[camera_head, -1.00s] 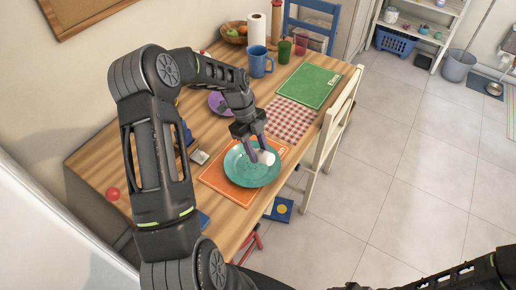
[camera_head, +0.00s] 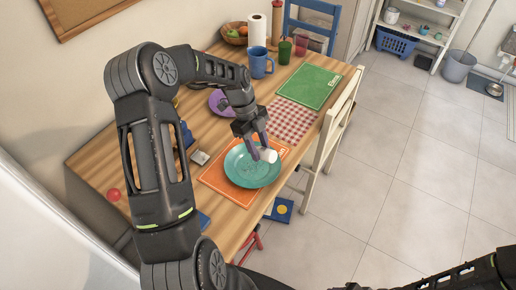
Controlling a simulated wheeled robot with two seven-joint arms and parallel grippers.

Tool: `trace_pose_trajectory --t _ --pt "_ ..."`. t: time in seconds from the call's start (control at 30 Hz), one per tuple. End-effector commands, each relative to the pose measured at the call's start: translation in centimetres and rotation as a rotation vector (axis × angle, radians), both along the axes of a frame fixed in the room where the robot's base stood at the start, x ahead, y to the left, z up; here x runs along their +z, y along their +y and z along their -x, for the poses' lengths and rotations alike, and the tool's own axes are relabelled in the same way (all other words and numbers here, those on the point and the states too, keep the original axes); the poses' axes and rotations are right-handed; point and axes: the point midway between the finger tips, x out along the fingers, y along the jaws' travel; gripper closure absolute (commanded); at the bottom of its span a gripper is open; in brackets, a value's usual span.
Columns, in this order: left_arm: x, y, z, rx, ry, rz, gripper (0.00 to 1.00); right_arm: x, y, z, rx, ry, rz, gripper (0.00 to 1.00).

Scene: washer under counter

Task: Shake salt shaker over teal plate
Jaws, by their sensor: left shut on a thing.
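The teal plate (camera_head: 243,174) lies on an orange placemat (camera_head: 213,180) near the table's right edge. My left gripper (camera_head: 264,153) is shut on a small white salt shaker (camera_head: 268,156). It holds the shaker tilted on its side over the upper right part of the plate. Part of the shaker is hidden by the fingers. My right arm shows only at the bottom right, and its gripper is out of view.
The wooden table (camera_head: 97,158) also holds a purple plate (camera_head: 217,101), a blue mug (camera_head: 259,62), a green placemat (camera_head: 308,86) and a checked cloth (camera_head: 291,121). A cream chair (camera_head: 335,123) stands against the right edge.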

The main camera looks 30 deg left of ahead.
Motion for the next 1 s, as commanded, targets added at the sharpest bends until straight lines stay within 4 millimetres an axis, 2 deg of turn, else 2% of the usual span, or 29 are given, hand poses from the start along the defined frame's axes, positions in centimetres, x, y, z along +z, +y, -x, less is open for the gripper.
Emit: trace_pose_trajectory --t 0.17,0.5,1.0 --pt "1.6 -1.5 -0.9 0.178 -0.004 -0.002 1.0 -0.3 0.0 0.0 0.0 -0.001 -0.001 0.42" --pt "6.6 -6.5 -3.1 0.759 -0.01 0.0 1.0 -1.0 0.1 -0.1 0.001 -0.004 -0.002 0.42" --pt "12.3 -12.6 -4.3 1.42 -0.007 0.001 1.0 -1.8 0.2 -0.1 0.001 -0.006 -0.004 0.42"
